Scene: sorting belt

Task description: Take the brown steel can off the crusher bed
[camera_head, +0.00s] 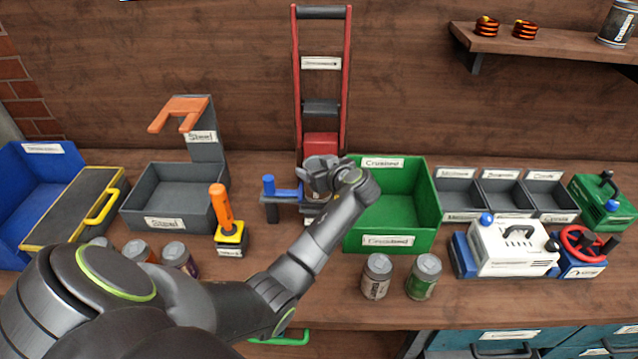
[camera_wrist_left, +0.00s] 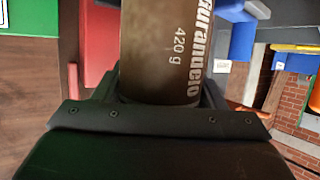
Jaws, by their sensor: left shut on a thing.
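My left gripper (camera_head: 326,178) is over the crusher, in front of its red frame (camera_head: 297,95). It is shut on the brown steel can (camera_wrist_left: 160,45), which fills the space between the fingers in the left wrist view and bears white lettering and "420 g". In the head view my wrist and fingers hide most of the can. The dark crusher bed (camera_head: 272,210), with a blue handle (camera_head: 268,184), lies just below and left of the gripper. I cannot tell whether the can touches the bed. My right gripper is not in view.
A green bin (camera_head: 432,212) stands right of the crusher and a grey steel bin (camera_head: 150,205) left. An orange-handled switch (camera_head: 221,205) is near the crusher. Two cans (camera_head: 377,276) stand in front of the green bin. More cans (camera_head: 175,254) stand near my arm.

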